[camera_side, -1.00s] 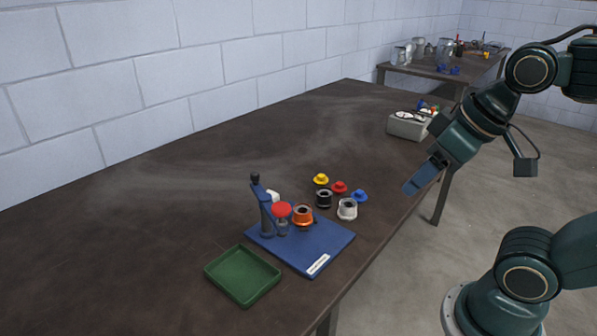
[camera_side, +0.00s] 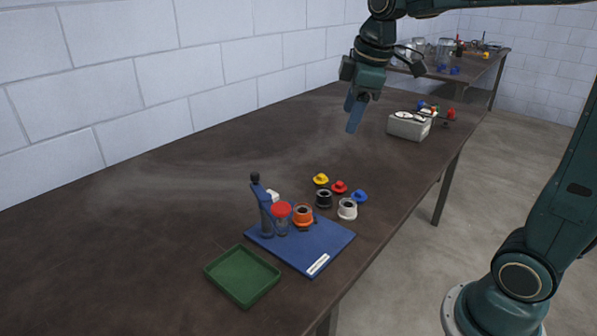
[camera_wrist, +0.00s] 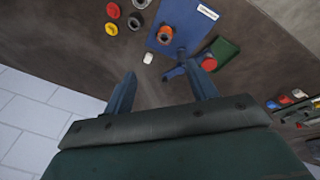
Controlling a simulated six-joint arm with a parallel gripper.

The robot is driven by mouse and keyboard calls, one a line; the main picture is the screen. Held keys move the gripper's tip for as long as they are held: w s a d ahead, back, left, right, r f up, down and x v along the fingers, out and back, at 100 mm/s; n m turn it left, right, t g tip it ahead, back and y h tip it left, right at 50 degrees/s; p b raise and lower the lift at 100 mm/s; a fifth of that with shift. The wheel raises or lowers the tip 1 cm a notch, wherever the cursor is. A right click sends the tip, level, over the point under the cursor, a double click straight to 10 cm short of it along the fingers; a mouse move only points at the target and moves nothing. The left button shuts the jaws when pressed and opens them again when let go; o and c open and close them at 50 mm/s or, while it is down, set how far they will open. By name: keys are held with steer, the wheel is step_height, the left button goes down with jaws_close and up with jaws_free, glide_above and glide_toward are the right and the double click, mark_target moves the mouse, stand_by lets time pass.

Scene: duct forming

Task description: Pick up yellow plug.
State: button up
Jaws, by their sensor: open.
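The yellow plug (camera_side: 321,179) lies on the brown table, behind the black ring-shaped part (camera_side: 324,198) and left of the red plug (camera_side: 340,187). In the wrist view the yellow plug (camera_wrist: 111,29) is near the top left, beside the red plug (camera_wrist: 113,10). My gripper (camera_side: 354,117) hangs above the table, pointing down, up and to the right of the yellow plug in the side view. In the wrist view its two fingers (camera_wrist: 163,85) are spread apart with nothing between them. The yellow plug is outside the fingers.
A blue board (camera_side: 325,247) carries a blue press-like tool (camera_side: 264,208), a red-topped part (camera_side: 281,216) and an orange ring part (camera_side: 303,216). A white ring part (camera_side: 347,208), blue plug (camera_side: 360,196) and green tray (camera_side: 242,276) are near. A grey box (camera_side: 408,127) stands farther back.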

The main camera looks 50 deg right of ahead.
steer(key=w+d+f+n+g, duration=0.1)
steer(key=w+d+f+n, duration=0.25)
steer(key=w, duration=0.25)
steer(key=w+d+f+n+g, duration=0.1)
steer(key=w+d+f+n, duration=0.1)
steer(key=w+d, duration=0.3)
steer(key=n+g, duration=0.1)
steer(key=n, duration=0.4)
glide_above(321, 175)
step_height(321, 175, down, 12)
steer(key=shift+s+f+y, duration=0.1)
steer(key=shift+s+y, duration=0.1)
steer(key=shift+y, duration=0.1)
steer(key=shift+f, duration=0.1)
step_height(321, 175, down, 7)
steer(key=shift+f, duration=0.7)
steer(key=shift+w+f, duration=0.2)
steer(key=shift+f, duration=2.4)
